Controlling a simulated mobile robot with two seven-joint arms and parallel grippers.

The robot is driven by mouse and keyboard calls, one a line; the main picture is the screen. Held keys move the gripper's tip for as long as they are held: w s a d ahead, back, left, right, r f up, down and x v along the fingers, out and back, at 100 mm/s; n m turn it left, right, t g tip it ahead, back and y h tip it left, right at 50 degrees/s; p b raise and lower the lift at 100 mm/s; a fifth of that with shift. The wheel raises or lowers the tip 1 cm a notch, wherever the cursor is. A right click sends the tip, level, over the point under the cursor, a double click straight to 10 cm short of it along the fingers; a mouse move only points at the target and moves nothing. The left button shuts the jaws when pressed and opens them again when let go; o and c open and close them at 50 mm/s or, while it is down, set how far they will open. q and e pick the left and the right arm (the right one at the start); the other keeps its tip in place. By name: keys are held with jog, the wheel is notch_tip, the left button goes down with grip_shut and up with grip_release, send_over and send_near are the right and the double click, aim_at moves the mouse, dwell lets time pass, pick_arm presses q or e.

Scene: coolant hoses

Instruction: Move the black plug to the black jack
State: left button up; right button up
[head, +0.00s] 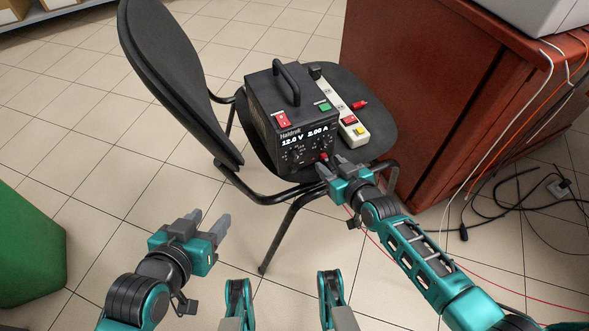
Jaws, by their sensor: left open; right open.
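A black bench power supply (270,125) with a top handle sits on the seat of a black chair; its display reads 12.0 V and 2.00 A. Its jacks are on the lower front panel, too small to tell apart. A small red plug or jack (323,156) shows at the panel's lower right. My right gripper (330,163) is open just in front of that corner and partly hides it; I cannot tell whether it touches anything. I cannot clearly make out the black plug or black jack. My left gripper (207,219) is open and empty, in front of the chair, left of its legs.
A wooden desk (420,80) stands right. Loose cables (520,205) cover the floor right. A green bin (30,240) stands left.

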dwell(0.3)
grip_shut()
dwell(0.5)
jog(key=shift+s, duration=0.1)
jog(key=shift+s+d+r+p, duration=0.1)
jog(key=shift+s+p, duration=0.2)
jog(key=shift+p, duration=0.1)
jog(key=shift+s+d+p, duration=0.3)
jog(key=shift+s+p, duration=0.15)
jog(key=shift+s, duration=0.35)
jog(key=shift+s+d+p, duration=0.3)
jog(key=shift+s+p, duration=0.1)
jog(key=shift+s, duration=0.45)
jog(key=shift+s+d+p, duration=0.3)
jog(key=shift+s+p, duration=0.15)
jog(key=shift+s, duration=0.35)
